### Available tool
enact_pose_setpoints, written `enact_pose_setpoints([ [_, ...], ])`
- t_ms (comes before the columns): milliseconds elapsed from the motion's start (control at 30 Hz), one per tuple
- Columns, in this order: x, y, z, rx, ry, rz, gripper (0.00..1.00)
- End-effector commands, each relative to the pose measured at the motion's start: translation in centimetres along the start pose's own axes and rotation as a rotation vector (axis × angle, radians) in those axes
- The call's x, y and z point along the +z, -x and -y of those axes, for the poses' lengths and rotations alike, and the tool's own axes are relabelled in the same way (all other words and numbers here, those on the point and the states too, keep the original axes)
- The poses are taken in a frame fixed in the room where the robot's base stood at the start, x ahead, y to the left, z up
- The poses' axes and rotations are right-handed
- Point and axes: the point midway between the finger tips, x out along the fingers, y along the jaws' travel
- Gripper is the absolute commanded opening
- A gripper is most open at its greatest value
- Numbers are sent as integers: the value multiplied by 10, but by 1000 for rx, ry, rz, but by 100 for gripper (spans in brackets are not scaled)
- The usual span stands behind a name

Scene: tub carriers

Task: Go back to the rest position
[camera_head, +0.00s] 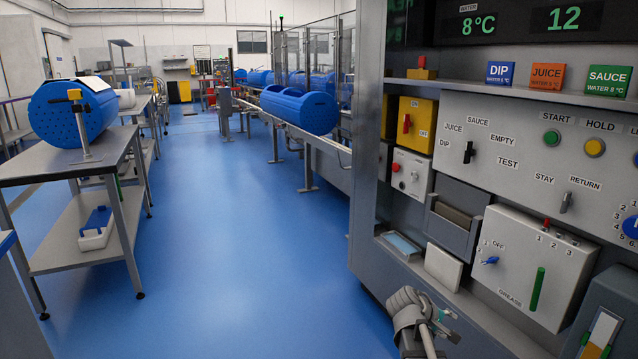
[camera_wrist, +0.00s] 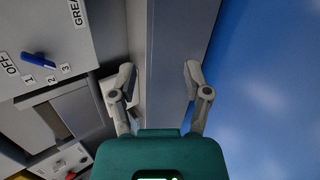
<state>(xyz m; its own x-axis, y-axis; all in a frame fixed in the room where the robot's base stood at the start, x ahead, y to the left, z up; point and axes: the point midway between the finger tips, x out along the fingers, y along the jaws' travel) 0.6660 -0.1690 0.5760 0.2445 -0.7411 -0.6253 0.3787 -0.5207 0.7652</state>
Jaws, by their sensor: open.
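My gripper (camera_wrist: 157,80) is open and empty in the wrist view, its two fingers spread apart over the edge of the grey machine cabinet. In the head view only part of my arm's end shows, low at the bottom right of centre, in front of the cabinet's lower ledge. The control panel (camera_head: 508,258) with the blue OFF/1/2/3 knob (camera_head: 489,261) is to the right of it. This knob also shows in the wrist view (camera_wrist: 38,60), to the left of my gripper. Nothing is held between the fingers.
The cabinet's lower ledge (camera_head: 480,310) is close to my arm. A grey table (camera_head: 100,160) carrying a blue tub (camera_head: 72,112) stands at the left. A conveyor (camera_head: 325,145) with blue tubs (camera_head: 300,108) runs behind. The blue floor (camera_head: 230,230) between them is clear.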

Motion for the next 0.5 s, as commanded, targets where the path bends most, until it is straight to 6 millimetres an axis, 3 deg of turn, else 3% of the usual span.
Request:
enact_pose_setpoints([
  [300, 19, 47, 86, -411, -268, -20, 62],
  [500, 26, 80, 126, -629, -376, 1, 62],
])
